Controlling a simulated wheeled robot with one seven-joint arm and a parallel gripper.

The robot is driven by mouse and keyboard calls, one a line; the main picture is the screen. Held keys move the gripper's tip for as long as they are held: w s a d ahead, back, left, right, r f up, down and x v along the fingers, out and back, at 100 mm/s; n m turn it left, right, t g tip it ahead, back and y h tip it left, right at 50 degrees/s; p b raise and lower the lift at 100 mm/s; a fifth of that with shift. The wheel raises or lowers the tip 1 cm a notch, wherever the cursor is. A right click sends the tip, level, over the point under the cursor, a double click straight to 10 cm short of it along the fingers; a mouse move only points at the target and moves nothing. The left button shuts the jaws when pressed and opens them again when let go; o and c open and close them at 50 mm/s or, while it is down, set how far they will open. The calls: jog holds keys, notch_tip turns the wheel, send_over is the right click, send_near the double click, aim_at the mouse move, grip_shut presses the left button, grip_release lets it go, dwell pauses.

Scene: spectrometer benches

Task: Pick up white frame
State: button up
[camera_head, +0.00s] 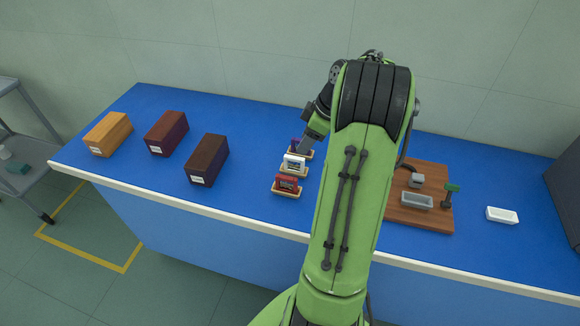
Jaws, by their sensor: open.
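The white frame (294,161) stands on a small light-wood holder, in the middle of a row of three on the blue bench. A purple frame (296,143) is behind it, partly hidden by my gripper. A red frame (287,184) is in front of it. My gripper (302,150) is open and points down close to the purple and white frames. I cannot tell whether it touches either one. My green arm covers the bench just to the right of the row.
An orange-brown box (108,134), a maroon box (166,133) and a dark brown box (207,160) are on the left. A wooden board (432,175) carries a grey tray (416,201). A white tray (502,215) lies farther right. A grey cart (30,175) stands left.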

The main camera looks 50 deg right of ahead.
aim_at(295, 158)
jog(key=x, duration=0.4)
jog(key=shift+d+f+b, duration=0.15)
jog(key=shift+d+b, duration=0.05)
jog(key=shift+b, duration=0.2)
jog(key=shift+w+a+f, duration=0.2)
jog(key=shift+f, duration=0.4)
jog(key=b+x, duration=0.1)
jog(key=x, duration=0.3)
jog(key=shift+w+d+f, duration=0.1)
jog(key=shift+w+f, duration=0.1)
jog(key=shift+f, duration=0.05)
jog(key=shift+s+r, duration=0.1)
jog(key=shift+r, duration=0.05)
jog(key=shift+c, duration=0.7)
grip_shut()
